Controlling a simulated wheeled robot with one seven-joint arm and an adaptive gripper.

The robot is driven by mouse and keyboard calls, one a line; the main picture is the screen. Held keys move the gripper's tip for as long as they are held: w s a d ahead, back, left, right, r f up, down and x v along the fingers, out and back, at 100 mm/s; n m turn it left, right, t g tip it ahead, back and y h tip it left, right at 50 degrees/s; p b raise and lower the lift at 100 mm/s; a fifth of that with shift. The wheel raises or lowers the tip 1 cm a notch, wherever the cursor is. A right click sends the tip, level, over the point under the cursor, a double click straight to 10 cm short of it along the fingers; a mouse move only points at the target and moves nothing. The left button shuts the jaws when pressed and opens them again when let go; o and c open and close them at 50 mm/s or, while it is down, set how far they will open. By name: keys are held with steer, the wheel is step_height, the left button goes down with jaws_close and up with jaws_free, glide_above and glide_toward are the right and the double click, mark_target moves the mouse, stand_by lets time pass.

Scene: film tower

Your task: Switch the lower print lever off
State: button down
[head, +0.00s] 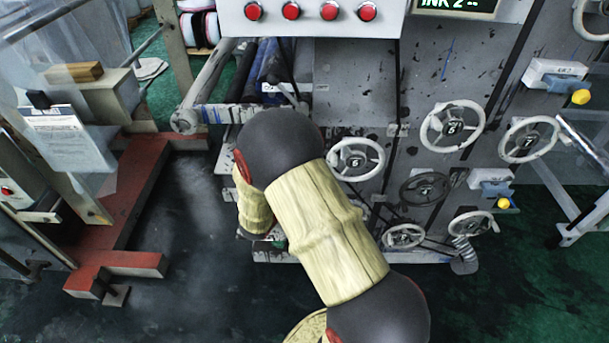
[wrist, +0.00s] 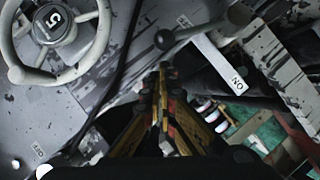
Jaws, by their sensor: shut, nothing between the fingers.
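A lever with a dark ball knob (wrist: 165,39) and a pale rod shows in the wrist view. Its rod runs right and slightly up from the knob. An OFF label (wrist: 184,20) lies above the rod, and an ON label (wrist: 237,84) is on a white strip below it. I cannot tell which setting the lever is at, or whether it is the lower print lever. My gripper (wrist: 163,70) is shut and empty, its tips just below the knob in the picture; I cannot tell whether they touch. In the head view my arm hides the gripper.
A handwheel marked 5 (wrist: 57,25) is at the wrist view's upper left. In the head view, several handwheels, including one marked 6 (head: 357,160), cover the machine's front right of my arm. A red-topped frame (head: 135,190) stands left, with open dark floor (head: 180,260) before it.

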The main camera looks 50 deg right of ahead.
steer(key=v, duration=0.7)
stand_by(0.5)
